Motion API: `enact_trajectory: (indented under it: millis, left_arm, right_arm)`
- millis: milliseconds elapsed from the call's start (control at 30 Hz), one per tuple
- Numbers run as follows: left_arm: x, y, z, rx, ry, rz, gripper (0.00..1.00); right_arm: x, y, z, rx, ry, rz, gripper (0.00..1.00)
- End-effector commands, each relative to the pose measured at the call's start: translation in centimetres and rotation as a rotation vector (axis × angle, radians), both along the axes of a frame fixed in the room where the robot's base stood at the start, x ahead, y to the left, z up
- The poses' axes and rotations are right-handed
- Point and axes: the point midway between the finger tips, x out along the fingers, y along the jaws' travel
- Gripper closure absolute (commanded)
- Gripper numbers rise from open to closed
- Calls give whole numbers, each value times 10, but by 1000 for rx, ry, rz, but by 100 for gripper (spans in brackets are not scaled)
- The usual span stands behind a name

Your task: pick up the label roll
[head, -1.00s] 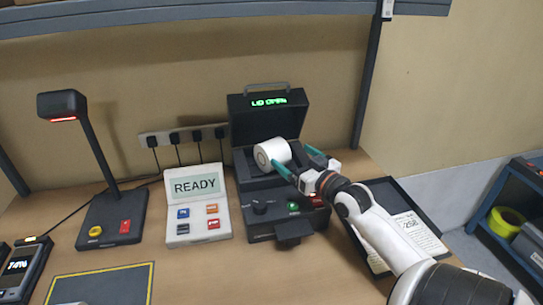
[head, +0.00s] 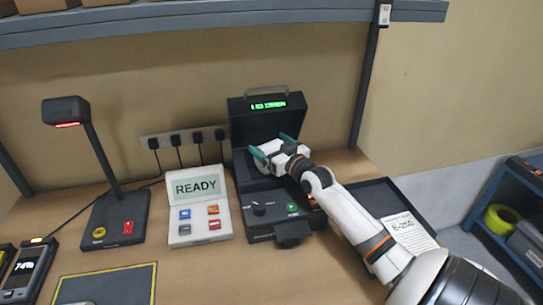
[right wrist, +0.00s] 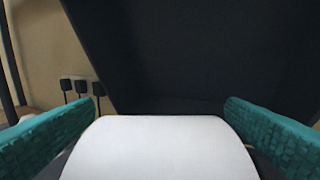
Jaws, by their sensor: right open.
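The white label roll (head: 267,147) sits in the opened black printer (head: 266,122), mostly hidden by my right gripper in the head view. My right gripper (head: 270,144) is open, with one teal finger on each side of the roll. In the right wrist view the roll (right wrist: 160,150) fills the bottom middle between the two teal fingers. Its left edge is close to the left finger; I cannot tell whether either finger touches it. My left gripper is not in view.
The printer's raised lid stands behind the roll. A READY panel (head: 198,205) and a lamp-like scanner (head: 112,215) stand to the left. A dark tray (head: 372,192) with a paper sheet lies to the right, under my arm. A shelf (head: 220,22) crosses above.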

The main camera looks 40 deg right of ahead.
Motion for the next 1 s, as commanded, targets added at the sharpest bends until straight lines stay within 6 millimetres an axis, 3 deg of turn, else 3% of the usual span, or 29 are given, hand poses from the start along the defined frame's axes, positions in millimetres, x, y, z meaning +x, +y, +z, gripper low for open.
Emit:
enact_trajectory:
  millis: [100, 500, 833, 1000]
  left_arm:
    - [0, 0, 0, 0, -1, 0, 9]
    - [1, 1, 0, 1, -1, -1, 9]
    - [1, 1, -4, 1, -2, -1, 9]
    - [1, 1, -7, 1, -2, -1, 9]
  right_arm:
    - [0, 0, 0, 0, 0, 0, 7]
    - [-1, 0, 1, 0, -3, 0, 69]
    - [-2, 1, 5, 1, -3, 0, 69]
    - [-4, 2, 24, -2, -7, 0, 69]
